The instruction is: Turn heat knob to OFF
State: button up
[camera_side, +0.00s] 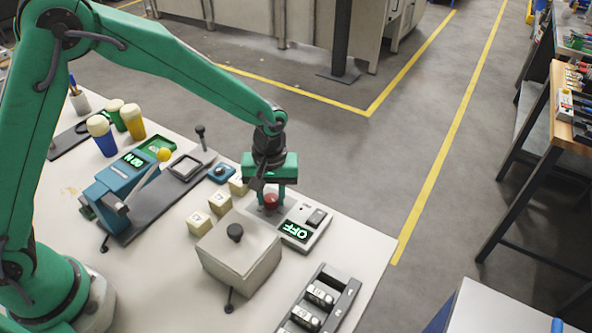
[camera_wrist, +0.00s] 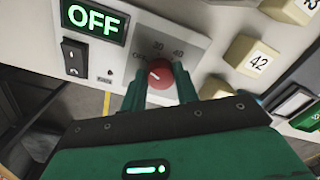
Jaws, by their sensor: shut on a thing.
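The heat knob (camera_wrist: 160,72) is a round red dial on a light grey panel (camera_wrist: 205,22). Marks for 30 and 40 and a partly hidden OFF mark curve above it. A pale mark shows on the knob, but I cannot tell exactly where it points. My gripper (camera_wrist: 160,84) is shut on the knob, with one green finger on each side. In the side view my gripper (camera_side: 271,193) points down over the red knob (camera_side: 271,202). The panel's display (camera_wrist: 94,20) glows green and reads OFF; it also shows in the side view (camera_side: 296,231).
A black rocker switch (camera_side: 317,217) is beside the display. A grey lidded box (camera_side: 238,258) stands close in front of the panel. Several cream number blocks (camera_side: 220,203) lie to the left. A blue lever unit (camera_side: 120,190) stands farther left. A dark slotted tray (camera_side: 343,287) is at the front.

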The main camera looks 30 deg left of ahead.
aim_at(272, 197)
jog(key=shift+d+n, duration=0.1)
jog(key=shift+n, duration=0.6)
jog(key=o, duration=1)
jog(key=shift+w+r, duration=0.15)
jog(key=shift+r, duration=3.7)
jog(key=shift+r, duration=0.1)
